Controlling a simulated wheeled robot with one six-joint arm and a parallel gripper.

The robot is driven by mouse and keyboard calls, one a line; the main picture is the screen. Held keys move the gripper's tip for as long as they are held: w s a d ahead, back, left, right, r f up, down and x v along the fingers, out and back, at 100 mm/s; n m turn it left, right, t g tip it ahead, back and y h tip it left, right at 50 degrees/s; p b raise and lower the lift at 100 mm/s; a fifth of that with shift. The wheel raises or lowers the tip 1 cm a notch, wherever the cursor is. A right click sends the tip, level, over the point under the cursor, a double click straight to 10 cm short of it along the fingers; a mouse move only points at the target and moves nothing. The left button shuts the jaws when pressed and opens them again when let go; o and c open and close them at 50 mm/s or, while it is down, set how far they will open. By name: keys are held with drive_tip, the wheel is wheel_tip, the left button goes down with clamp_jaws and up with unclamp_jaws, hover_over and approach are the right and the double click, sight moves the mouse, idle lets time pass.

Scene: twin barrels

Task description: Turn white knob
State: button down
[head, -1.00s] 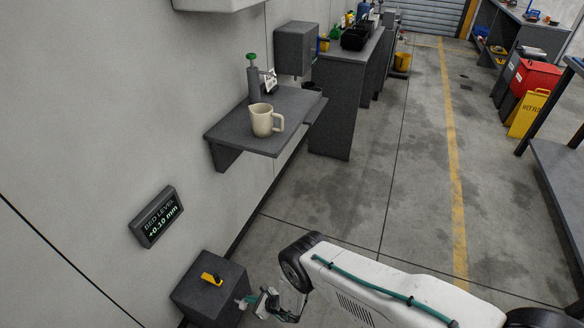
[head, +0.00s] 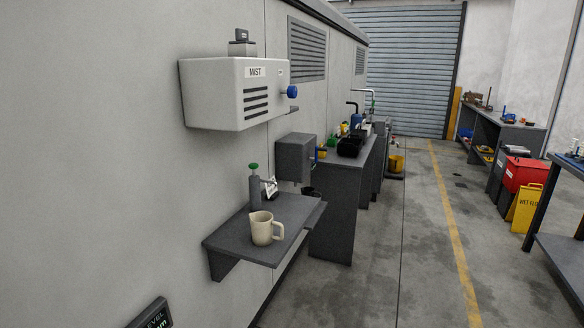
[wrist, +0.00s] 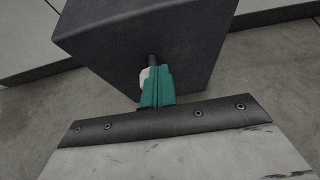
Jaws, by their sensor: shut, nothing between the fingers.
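In the wrist view, the teal fingers of my gripper (wrist: 157,88) are shut, with nothing seen held between them. They are right in front of one face of a dark grey box (wrist: 195,40). A dark shaft stands out from that face at the fingertips. A small white piece, apparently the white knob (wrist: 144,77), shows just left of the fingers; the rest of it is hidden behind them. I cannot tell whether the fingers touch it. My gripper and this box are out of the head view.
In the head view, a grey shelf (head: 225,239) on the wall holds a beige mug (head: 262,229) and a green-topped cylinder (head: 254,190). Above is a white MIST box (head: 225,92) with a blue knob (head: 292,92). A display (head: 153,314) is cut off below.

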drive_tip(key=shift+s+a+r, duration=0.15)
drive_tip(key=shift+s+a, duration=0.05)
drive_tip(key=shift+s, duration=0.2)
drive_tip(key=shift+s+a, duration=0.25)
drive_tip(key=shift+s, duration=0.45)
drive_tip(key=shift+s, duration=0.2)
drive_tip(key=shift+a, duration=0.1)
drive_tip(key=s+d, duration=0.2)
drive_tip(key=d, duration=0.3)
drive_tip(key=shift+s+d+r, duration=0.2)
drive_tip(key=shift+d+r, duration=0.05)
idle(0.4)
